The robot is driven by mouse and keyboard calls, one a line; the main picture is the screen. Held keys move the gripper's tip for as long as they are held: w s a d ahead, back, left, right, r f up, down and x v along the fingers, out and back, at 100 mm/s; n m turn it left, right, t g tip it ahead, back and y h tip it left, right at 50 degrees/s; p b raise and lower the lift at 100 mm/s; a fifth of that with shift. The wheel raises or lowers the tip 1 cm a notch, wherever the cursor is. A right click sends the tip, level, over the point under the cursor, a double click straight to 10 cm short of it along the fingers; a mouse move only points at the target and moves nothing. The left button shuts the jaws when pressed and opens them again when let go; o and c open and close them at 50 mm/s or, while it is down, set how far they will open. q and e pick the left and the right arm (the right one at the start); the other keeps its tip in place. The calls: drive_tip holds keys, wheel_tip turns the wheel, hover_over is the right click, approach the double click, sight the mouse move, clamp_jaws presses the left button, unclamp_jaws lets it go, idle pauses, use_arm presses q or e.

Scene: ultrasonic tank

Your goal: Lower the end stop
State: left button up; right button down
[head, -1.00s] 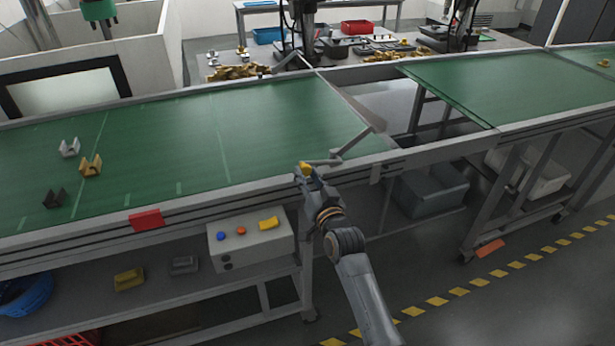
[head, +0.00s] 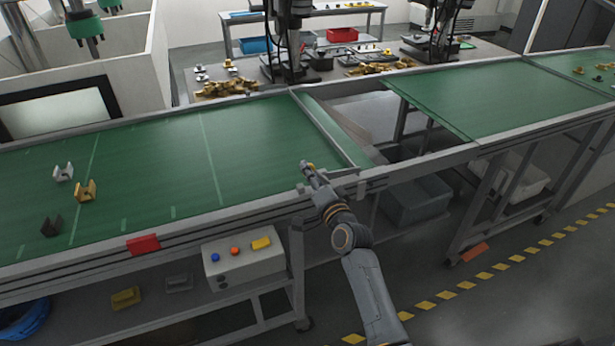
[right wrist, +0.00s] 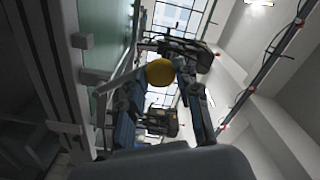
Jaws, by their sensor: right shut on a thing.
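The end stop (head: 325,132) is a long grey bar across the end of the near green belt, at the gap. It lies low, close to the belt, though I cannot tell whether it touches. A short grey lever (head: 343,174) runs from its near end toward my right gripper (head: 308,167). My right gripper is shut on the yellow knob of this lever, just above the belt's near edge. In the right wrist view the yellow knob (right wrist: 160,72) shows between the fingers. My left gripper is not in view.
A control box (head: 243,256) with coloured buttons hangs below the near rail. Several small brackets (head: 85,191) stand on the left of the belt. The gap beyond the stop is open, with a grey bin (head: 418,200) below. A second green belt (head: 500,95) lies to the right.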

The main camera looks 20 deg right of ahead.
drive_tip(key=shift+d+r, duration=0.1)
drive_tip(key=shift+r, duration=0.1)
idle(0.3)
drive_tip(key=c, duration=0.9)
unclamp_jaws()
drive_tip(key=shift+c, duration=0.2)
drive_tip(key=shift+f, duration=0.1)
drive_tip(key=shift+s, duration=0.1)
drive_tip(key=s, duration=1.1)
drive_tip(key=shift+s+d, duration=0.25)
drive_tip(key=shift+s, duration=0.15)
